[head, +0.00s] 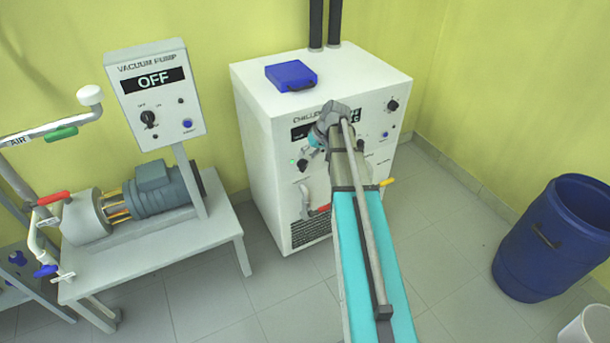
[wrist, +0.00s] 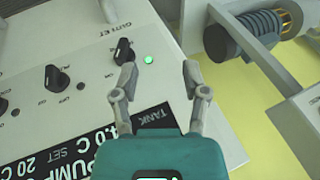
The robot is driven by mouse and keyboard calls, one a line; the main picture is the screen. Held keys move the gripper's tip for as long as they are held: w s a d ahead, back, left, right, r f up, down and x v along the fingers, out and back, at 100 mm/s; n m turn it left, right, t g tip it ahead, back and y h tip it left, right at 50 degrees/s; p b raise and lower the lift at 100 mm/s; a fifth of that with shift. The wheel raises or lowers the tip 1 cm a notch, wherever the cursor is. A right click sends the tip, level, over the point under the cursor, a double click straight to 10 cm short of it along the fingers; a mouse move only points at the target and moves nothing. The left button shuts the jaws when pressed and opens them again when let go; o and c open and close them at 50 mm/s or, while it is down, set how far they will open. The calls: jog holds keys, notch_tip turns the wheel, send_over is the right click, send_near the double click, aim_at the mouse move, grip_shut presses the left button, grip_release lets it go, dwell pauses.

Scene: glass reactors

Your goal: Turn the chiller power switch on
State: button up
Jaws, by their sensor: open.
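The chiller (head: 268,130) is a white box with a control panel on its front. In the wrist view, its panel (wrist: 60,30) has a black knob (wrist: 123,50) beside a lit green lamp (wrist: 148,59). Another black knob (wrist: 55,77) with small markings sits further left. I cannot read which knob is the power switch or its exact setting. My gripper (wrist: 160,70) is open and empty in front of the panel. One finger lies close by the knob near the green lamp; contact cannot be told. In the head view, my gripper (head: 312,148) partly hides the panel.
A vacuum pump (head: 160,187) stands on a bench at left, under a control box (head: 155,95) reading OFF. A blue case (head: 291,76) lies on top of the chiller. A blue barrel (head: 550,240) stands at right. The floor between is clear.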

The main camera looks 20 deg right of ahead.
jog(key=t+y+b, duration=0.1)
jog(key=b, duration=0.2)
send_near(307, 165)
jog(key=s+r, duration=0.1)
jog(key=r, duration=0.1)
jog(key=shift+s+d, duration=0.1)
jog(key=shift+d, duration=0.55)
jog(key=shift+f, duration=0.15)
jog(key=b+x, duration=0.7)
jog(key=x, duration=0.2)
jog(key=shift+b+x, duration=2)
jog(key=shift+x, duration=0.35)
jog(key=shift+a, duration=0.15)
